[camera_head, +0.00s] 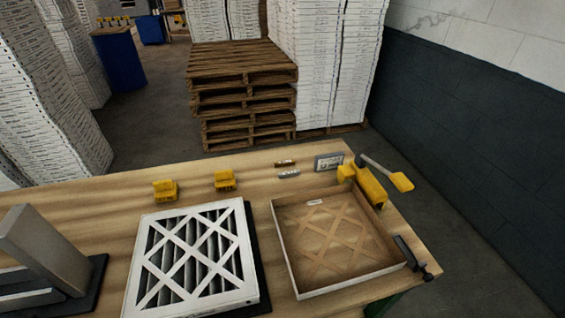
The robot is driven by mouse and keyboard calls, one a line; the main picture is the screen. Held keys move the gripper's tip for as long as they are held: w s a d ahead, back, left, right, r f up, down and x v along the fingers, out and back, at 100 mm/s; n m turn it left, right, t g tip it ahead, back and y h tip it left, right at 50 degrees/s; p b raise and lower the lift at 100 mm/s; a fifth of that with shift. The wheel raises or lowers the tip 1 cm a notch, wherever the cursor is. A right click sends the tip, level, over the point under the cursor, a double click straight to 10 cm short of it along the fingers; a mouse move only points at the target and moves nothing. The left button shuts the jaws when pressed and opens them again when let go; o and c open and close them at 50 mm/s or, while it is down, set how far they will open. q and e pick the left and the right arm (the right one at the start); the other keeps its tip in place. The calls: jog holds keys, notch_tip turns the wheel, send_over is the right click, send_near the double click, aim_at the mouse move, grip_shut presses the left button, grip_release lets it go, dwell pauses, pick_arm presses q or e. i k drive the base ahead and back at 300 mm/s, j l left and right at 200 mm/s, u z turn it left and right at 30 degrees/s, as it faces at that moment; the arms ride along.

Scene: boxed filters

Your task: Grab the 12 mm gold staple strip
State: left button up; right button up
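A small gold-brown strip (285,163) lies near the back edge of the wooden table, right of its middle. It looks like the gold staple strip; any size marking on it is too small to read. A similar silver-grey strip (289,174) lies just in front of it, apart from it. Neither of my grippers is in the head view, and nothing is seen touching the strips.
A small grey-framed card (329,162) and a yellow tool (370,188) with a lever are right of the strips. An open shallow box (287,252) and a white-framed filter (250,270) are in front. Two yellow blocks (165,191) (225,180) stand left. A grey angled stand (45,243) is at far left.

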aim_at(288, 162)
jog(key=l+u, duration=0.45)
jog(key=k+l+u, duration=0.1)
jog(key=l+u, duration=0.35)
jog(key=k+l+u, duration=0.2)
jog(key=l+u, duration=0.25)
